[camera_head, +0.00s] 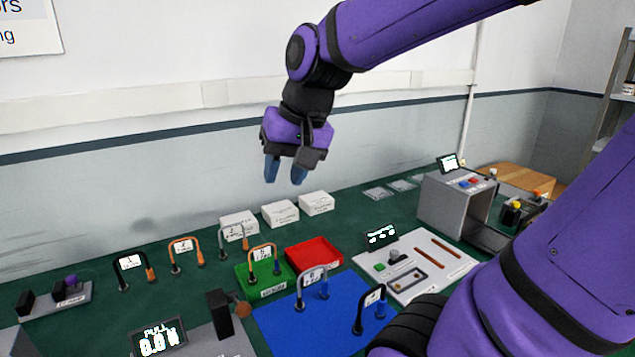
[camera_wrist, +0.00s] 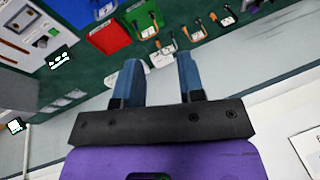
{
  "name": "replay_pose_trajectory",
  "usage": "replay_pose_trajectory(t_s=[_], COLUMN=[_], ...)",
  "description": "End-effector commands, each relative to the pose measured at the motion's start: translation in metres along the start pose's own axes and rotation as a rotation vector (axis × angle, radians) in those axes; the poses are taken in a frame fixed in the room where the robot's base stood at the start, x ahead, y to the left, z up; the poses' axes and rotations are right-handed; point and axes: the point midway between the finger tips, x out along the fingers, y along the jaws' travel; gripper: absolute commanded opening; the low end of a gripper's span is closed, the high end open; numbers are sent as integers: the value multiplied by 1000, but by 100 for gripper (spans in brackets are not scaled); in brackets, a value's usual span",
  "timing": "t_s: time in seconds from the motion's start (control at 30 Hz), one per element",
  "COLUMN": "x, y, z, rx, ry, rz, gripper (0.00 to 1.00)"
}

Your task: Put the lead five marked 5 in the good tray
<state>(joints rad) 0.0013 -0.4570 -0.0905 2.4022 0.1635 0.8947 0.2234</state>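My gripper (camera_head: 285,178) is open and empty, high above the back of the bench; its two blue fingers stand apart in the wrist view (camera_wrist: 158,70). Two arched leads stand on the blue mat (camera_head: 275,325): a grey one with a blue end (camera_head: 312,274) and a black one with a blue end (camera_head: 372,298). Their small number tags are too blurred to tell surely which reads 5. The green tray (camera_head: 247,279), with a front label that looks like "GOOD", holds an orange lead (camera_head: 263,251). The tray also shows in the wrist view (camera_wrist: 139,17).
The empty red tray (camera_head: 315,255) adjoins the green one on the right. Further leads (camera_head: 131,261) (camera_head: 184,246) (camera_head: 236,232) stand left of and behind the trays. White boxes (camera_head: 280,213) line the back. A pull tester (camera_head: 158,340) is at front left, a grey machine (camera_head: 455,205) at right.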

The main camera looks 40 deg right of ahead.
Motion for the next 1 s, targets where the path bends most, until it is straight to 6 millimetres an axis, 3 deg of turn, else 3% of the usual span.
replay_pose_trajectory(t_s=[0.2, 0.4, 1.0], x=[-24, -32, -34], y=[9, 17, 20], z=[46, 71, 78], rx=[-243, -385, -426], ry=[98, 153, 168], rz=[46, 91, 106], gripper=[36, 36, 36])
